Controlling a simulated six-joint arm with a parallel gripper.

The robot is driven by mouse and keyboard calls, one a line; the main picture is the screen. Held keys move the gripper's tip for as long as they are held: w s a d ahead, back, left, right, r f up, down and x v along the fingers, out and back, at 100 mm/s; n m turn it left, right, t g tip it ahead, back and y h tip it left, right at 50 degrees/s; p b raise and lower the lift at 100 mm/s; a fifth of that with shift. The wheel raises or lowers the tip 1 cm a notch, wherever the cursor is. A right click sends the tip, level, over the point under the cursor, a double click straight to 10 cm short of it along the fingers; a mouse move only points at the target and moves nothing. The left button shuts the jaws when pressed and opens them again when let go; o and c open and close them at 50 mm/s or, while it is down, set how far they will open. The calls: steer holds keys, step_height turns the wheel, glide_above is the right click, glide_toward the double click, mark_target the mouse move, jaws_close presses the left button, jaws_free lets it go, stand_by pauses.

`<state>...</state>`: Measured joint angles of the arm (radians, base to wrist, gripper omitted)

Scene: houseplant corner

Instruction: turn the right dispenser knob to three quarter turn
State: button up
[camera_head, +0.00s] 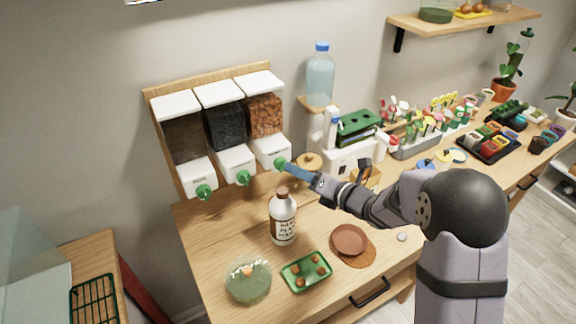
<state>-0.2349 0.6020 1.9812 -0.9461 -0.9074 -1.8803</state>
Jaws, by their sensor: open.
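Three dispensers with white lids and white spouts hang on a wooden board against the wall. The right dispenser (266,115) holds orange-brown pieces, and its green knob (280,163) sits at the front of its spout. My gripper (287,166) is at this knob, with its blue fingers reaching it from the right. The fingers partly cover the knob, and I cannot tell from this view whether they touch it. The gripper is open. The knob's turn angle is too small to read. The middle knob (243,178) and the left knob (204,192) are uncovered.
A brown-and-white bottle (284,222) stands on the table below the dispensers. A green tray (306,272), a glass bowl (248,281) and a terracotta saucer (350,240) are near the front. A blue-capped water bottle (320,75) stands to the right of the dispensers.

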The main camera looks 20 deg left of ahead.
mark_target(281, 165)
steer(key=p+x, duration=0.2)
steer(key=x, duration=0.4)
steer(key=shift+p, duration=0.4)
steer(key=shift+w+a+f, duration=0.1)
steer(key=shift+c, duration=0.2)
steer(key=c, duration=1)
